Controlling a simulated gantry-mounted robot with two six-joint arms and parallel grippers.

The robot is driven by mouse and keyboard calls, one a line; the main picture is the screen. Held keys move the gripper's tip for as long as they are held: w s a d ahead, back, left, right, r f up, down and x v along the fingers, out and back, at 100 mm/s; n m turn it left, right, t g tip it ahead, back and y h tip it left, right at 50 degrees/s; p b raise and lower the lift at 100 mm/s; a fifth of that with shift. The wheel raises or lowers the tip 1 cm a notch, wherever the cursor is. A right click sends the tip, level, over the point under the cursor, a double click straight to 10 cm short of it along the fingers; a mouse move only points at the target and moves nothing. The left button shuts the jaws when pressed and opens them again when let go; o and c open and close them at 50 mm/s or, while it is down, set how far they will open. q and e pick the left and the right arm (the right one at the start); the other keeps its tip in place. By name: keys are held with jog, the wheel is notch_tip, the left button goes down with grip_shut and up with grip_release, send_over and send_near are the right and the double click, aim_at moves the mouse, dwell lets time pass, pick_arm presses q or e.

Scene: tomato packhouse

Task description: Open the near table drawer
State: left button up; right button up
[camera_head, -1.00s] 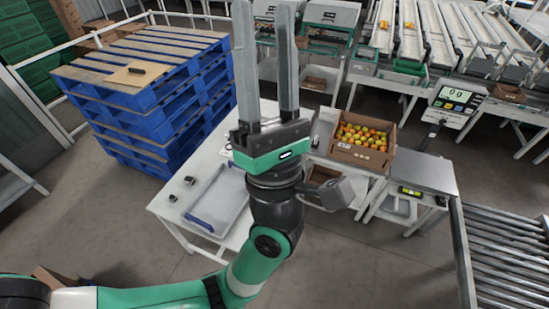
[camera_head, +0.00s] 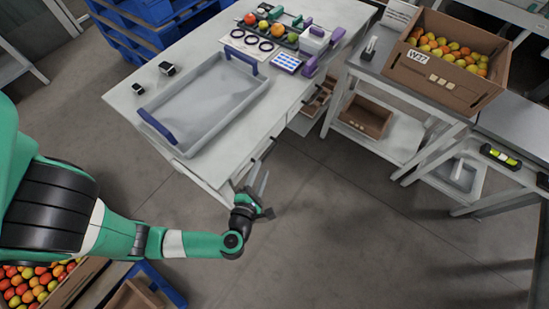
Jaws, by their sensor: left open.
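The white table (camera_head: 130,82) stands at upper centre, with drawer fronts along its right side. The near drawer front (camera_head: 248,158) looks shut, with a dark bar handle (camera_head: 265,149) on it. Farther along that side, a drawer (camera_head: 304,121) appears pulled out, with brown contents inside. My left gripper (camera_head: 259,177) is just off the table's near right corner, close to the near drawer's handle. Its fingers point up towards the drawer side, are apart and hold nothing that I can see. I cannot tell whether they touch the handle. My right gripper is out of view.
A grey tray (camera_head: 224,121) with blue handles lies on the table, near two small dark devices. Several fruits and tools lie at its far end. A side table at right holds a cardboard box of tomatoes (camera_head: 440,78). Floor right of my gripper is clear.

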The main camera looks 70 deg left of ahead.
aim_at(270, 151)
pick_arm(q)
jog(key=w+a+f+b, duration=0.1)
jog(key=w+a, duration=0.1)
jog(key=w+a+f+b, duration=0.2)
jog(key=a, duration=0.1)
jog(key=w+a+f+b, duration=0.1)
jog(key=w+a+f, duration=0.1)
jog(key=shift+a+b, duration=0.3)
jog(key=shift+b, duration=0.05)
jog(key=shift+w+a, duration=0.3)
jog(key=shift+w, duration=0.05)
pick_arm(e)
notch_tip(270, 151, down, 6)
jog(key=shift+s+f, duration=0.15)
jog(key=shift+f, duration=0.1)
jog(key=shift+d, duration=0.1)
pick_arm(q)
grip_shut()
dwell(0.6)
